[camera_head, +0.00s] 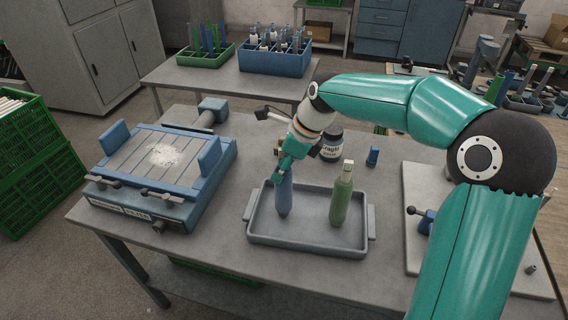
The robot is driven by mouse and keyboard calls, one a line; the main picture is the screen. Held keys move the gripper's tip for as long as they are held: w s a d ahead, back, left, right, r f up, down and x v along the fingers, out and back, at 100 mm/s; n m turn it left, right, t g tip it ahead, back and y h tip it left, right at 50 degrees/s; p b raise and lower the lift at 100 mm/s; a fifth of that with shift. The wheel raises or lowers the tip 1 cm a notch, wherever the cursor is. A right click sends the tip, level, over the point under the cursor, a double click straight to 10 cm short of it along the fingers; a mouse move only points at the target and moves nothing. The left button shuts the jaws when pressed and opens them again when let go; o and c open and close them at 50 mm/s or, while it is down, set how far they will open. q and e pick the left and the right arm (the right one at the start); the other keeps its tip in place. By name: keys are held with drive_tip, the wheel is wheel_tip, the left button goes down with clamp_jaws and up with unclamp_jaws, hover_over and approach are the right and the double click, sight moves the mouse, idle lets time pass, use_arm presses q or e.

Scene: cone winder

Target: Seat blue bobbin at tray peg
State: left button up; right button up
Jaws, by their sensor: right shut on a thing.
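The blue bobbin (284,197) is upright over the left part of the grey tray (303,244). My right gripper (285,172) is shut on the bobbin's upper part from above. The bobbin's lower end is at the tray floor or just above it; I cannot tell which. No peg shows under it. A green bobbin (341,198) stands upright in the right part of the same tray, apart from the blue one. My left gripper is not in view.
A blue vise-like fixture (165,160) stands left of the tray. A dark labelled jar (331,144) and a small blue block (373,155) are behind the tray. My right arm covers the table's right side. Blue (272,60) and green (203,58) crates stand on the back table.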

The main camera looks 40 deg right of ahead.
drive_tip(key=shift+f+b, duration=0.3)
drive_tip(key=shift+f, duration=0.25)
drive_tip(key=o, duration=1.1)
drive_tip(key=v, duration=1.2)
drive_tip(key=shift+w, duration=0.1)
